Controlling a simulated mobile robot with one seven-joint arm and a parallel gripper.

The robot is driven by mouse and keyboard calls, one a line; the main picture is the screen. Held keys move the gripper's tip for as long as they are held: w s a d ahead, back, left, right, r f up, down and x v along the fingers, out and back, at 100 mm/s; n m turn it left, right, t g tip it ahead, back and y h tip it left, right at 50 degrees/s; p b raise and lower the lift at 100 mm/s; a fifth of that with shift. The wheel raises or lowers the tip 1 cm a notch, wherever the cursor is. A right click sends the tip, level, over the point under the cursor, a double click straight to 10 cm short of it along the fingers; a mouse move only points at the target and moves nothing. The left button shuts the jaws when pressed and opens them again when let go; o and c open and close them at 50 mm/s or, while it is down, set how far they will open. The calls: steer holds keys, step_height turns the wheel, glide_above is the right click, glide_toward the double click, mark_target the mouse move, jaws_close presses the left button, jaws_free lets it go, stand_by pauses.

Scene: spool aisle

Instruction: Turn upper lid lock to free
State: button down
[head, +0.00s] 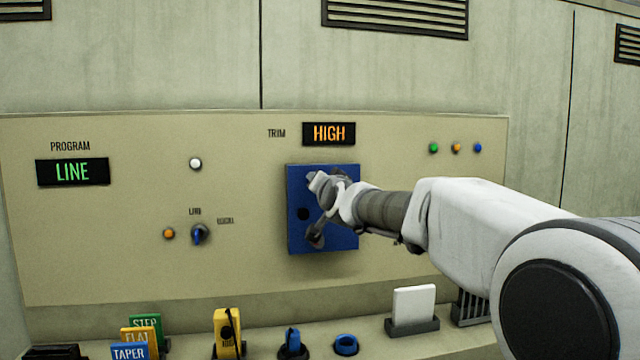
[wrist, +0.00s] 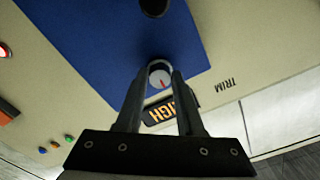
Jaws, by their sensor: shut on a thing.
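The blue lid (head: 300,238) is on the beige panel under the TRIM display. It also fills the top of the wrist view (wrist: 105,35). The upper lid lock (wrist: 161,78) is a round, pale face with a red mark, near the lid's edge closest to the display. My gripper (wrist: 160,72) is shut on this lock, one finger on each side. In the head view my gripper (head: 320,181) is at the lid's upper part and hides the lock. A black round part (head: 303,214) is lower on the lid; a dark one also shows in the wrist view (wrist: 153,5).
The orange HIGH display (head: 329,133) is just above the lid. A blue selector knob (head: 200,233) and an orange button (head: 168,234) are to the left. A ledge below holds coloured tags (head: 131,351), a yellow block (head: 228,333) and a white card (head: 413,305).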

steer(key=c, duration=0.5)
jaws_free()
steer(key=b+v, duration=0.2)
steer(key=v, duration=1.5)
steer(key=shift+s+r, duration=0.1)
steer(key=shift+s, duration=0.15)
steer(key=s+d+f+n+g+h, duration=0.25)
steer(key=s+d+f+g, duration=0.4)
steer(key=s+f, duration=0.65)
steer(key=s+d+f+n+g+h, duration=0.1)
steer(key=s+d+f+g+h, duration=0.3)
steer(key=s+d+f, duration=0.65)
steer(key=shift+g+y, duration=0.65)
steer(key=shift+y, duration=0.1)
steer(key=s+r+p, duration=0.1)
steer(key=r+p, duration=0.2)
steer(key=p, duration=0.2)
steer(key=s+a+r+p, duration=0.1)
steer(key=r+p, duration=0.3)
steer(key=s+a+r+p, duration=0.1)
steer(key=r+p, duration=0.3)
steer(key=p, duration=0.1)
steer(key=shift+s+a+p, duration=0.1)
steer(key=shift+s+p, duration=0.05)
steer(key=shift+p, duration=0.2)
